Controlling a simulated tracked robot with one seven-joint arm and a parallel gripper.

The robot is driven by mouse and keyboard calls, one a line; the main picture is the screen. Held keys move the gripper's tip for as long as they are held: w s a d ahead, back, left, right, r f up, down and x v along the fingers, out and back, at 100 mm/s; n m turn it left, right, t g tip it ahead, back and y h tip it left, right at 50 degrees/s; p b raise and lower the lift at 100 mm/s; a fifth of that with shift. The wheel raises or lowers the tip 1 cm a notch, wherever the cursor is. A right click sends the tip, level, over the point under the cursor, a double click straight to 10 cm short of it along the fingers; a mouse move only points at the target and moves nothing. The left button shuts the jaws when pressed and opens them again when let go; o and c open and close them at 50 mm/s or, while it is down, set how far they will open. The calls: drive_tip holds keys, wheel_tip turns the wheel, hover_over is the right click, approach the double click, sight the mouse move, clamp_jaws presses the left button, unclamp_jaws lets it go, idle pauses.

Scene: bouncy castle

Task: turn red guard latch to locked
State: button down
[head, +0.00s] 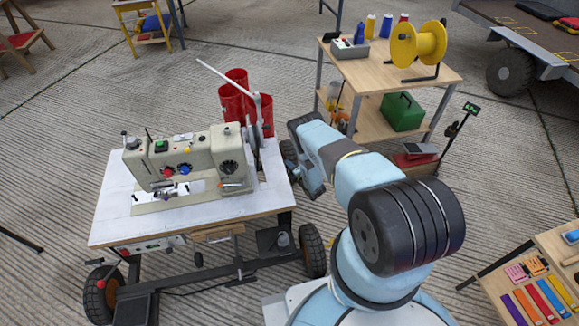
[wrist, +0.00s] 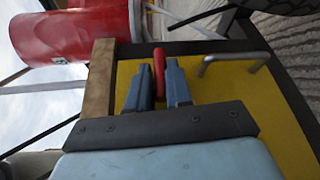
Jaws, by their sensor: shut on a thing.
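The red guard latch (wrist: 159,58) shows in the wrist view as a narrow red bar against a yellow panel (wrist: 206,88). My gripper (wrist: 158,76) is shut on it, with one blue-grey finger on each side. The latch's tip stands slightly past the fingertips, and its lower part and pivot are hidden. I see no lock marking, so I cannot tell its setting. In the head view my arm reaches down beside the right edge of the sewing machine table (head: 110,225); the latch and fingertips are hidden there.
A metal handle (wrist: 234,62) is fixed to the panel right of my fingers. A wooden strip (wrist: 101,80) and a large red cylinder (wrist: 65,37) lie to the left. The sewing machine (head: 190,165) stands on the table. A spool cart (head: 440,75) stands behind.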

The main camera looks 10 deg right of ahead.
drive_tip(key=shift+s+f, duration=0.25)
drive_tip(key=shift+f, duration=0.05)
idle(0.4)
drive_tip(key=c, duration=1.4)
unclamp_jaws()
drive_tip(key=o, duration=0.3)
drive_tip(key=shift+w+r, duration=0.15)
drive_tip(key=shift+o, duration=0.2)
drive_tip(key=f+v, duration=0.1)
drive_tip(key=v, duration=1.2)
drive_tip(key=shift+s+d+r, duration=0.15)
drive_tip(key=shift+s+d, duration=0.05)
drive_tip(key=shift+s, duration=0.2)
